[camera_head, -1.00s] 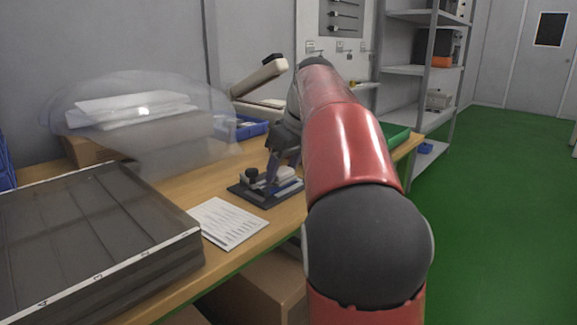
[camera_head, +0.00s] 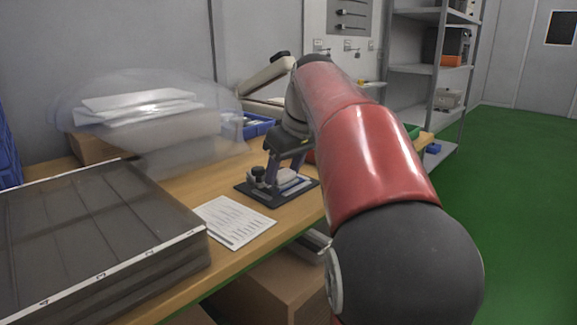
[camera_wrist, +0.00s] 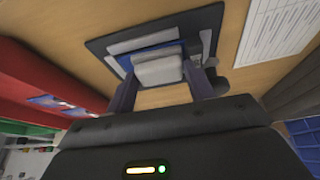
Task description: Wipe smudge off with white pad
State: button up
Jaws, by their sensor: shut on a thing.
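The white pad (camera_wrist: 158,70) is a pale block with rounded edges, seen between the two fingers of my gripper (camera_wrist: 162,92) in the wrist view. My gripper is shut on it, low over a dark flat plate (camera_wrist: 97,46). The plate carries pale bars and a blue strip (camera_wrist: 138,53) beside the pad. In the head view my gripper (camera_head: 284,172) points down at this plate (camera_head: 255,195), near a black knob (camera_head: 258,171). I cannot tell whether the pad touches the surface below it. No smudge can be made out.
A printed sheet (camera_head: 235,221) lies left of the plate on the wooden bench (camera_head: 205,185). A large dark case (camera_head: 95,225) fills the front left. A hazy transparent shape surrounds white stacked items (camera_head: 140,103) behind. Blue bins (camera_head: 258,126) stand behind my gripper.

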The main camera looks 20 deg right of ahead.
jog(key=shift+w+a+y+p, duration=0.1)
jog(key=shift+a+y+p, duration=0.2)
jog(key=shift+p, duration=0.6)
jog(key=shift+w+d+r+p, duration=0.1)
jog(key=shift+w+d+p, duration=0.35)
jog(key=shift+d+p, duration=0.3)
jog(key=shift+w+d+p, duration=0.25)
jog(key=shift+d, duration=0.5)
jog(key=shift+w+d+p, duration=0.2)
jog(key=shift+d, duration=0.5)
notch_tip(320, 180, up, 4)
jog(key=p, duration=0.3)
jog(key=shift+p, duration=0.4)
jog(key=shift+r, duration=0.85)
notch_tip(320, 180, up, 3)
